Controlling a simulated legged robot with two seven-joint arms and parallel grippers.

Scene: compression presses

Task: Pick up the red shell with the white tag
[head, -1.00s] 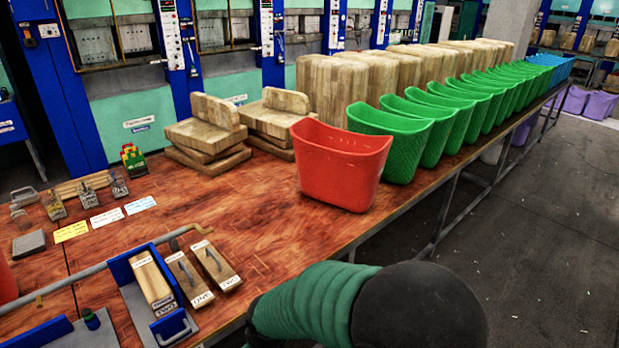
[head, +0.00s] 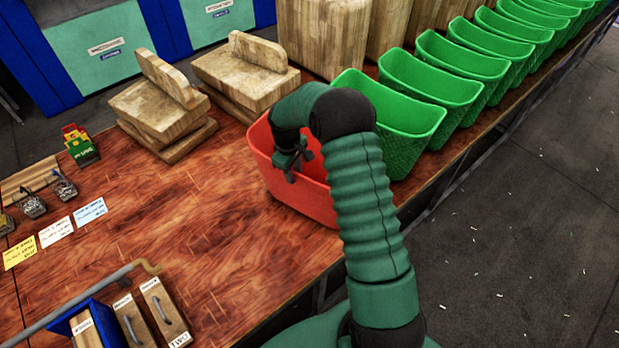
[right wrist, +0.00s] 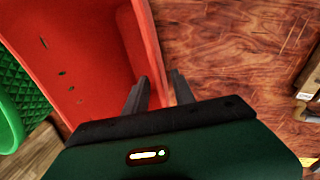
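The red shell (head: 268,160) is an open bin standing on the wooden table near its front edge, at the near end of the row of green shells. My right arm reaches over it and partly hides it. My right gripper (head: 294,166) is at its left rim, pointing down. In the right wrist view the two fingers (right wrist: 158,88) stand apart on either side of the red wall (right wrist: 145,40), one inside the shell and one outside. They look open, not clamped. No white tag shows on the visible parts of the shell. My left gripper is out of view.
Several green shells (head: 430,85) run back in a row right behind the red one. Stacked wooden blocks (head: 160,115) stand left of it. Handled wooden blocks (head: 165,310) and a grey rail (head: 75,305) lie at the front left. The table between is clear.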

